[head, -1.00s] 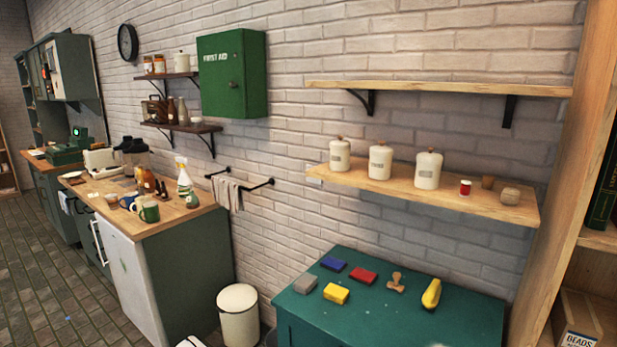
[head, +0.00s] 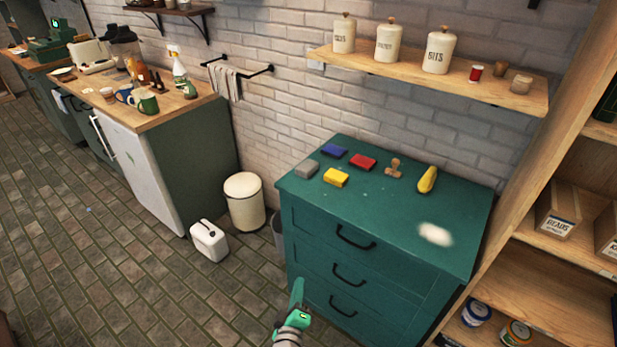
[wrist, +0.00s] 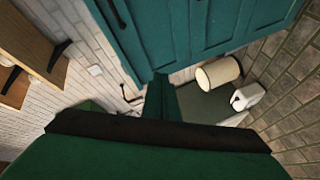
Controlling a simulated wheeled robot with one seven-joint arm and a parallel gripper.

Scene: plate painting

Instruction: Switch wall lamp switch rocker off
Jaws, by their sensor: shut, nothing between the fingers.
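A small white plate (head: 316,65), likely the lamp switch, sits on the brick wall just below the left end of the wooden wall shelf. A small white square plate (wrist: 95,70) also shows on the wall in the wrist view. Its rocker is too small to read. My gripper (head: 298,286) is low in front of the teal drawer chest, well away from the plate. In the wrist view the gripper (wrist: 160,84) is shut and empty, with the chest beyond it.
The teal chest (head: 405,210) stands below the shelf (head: 440,82), with sponges, a stamp and a yellow object on top. A tall wooden bookcase (head: 520,190) bounds the right. Floor at left is clear.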

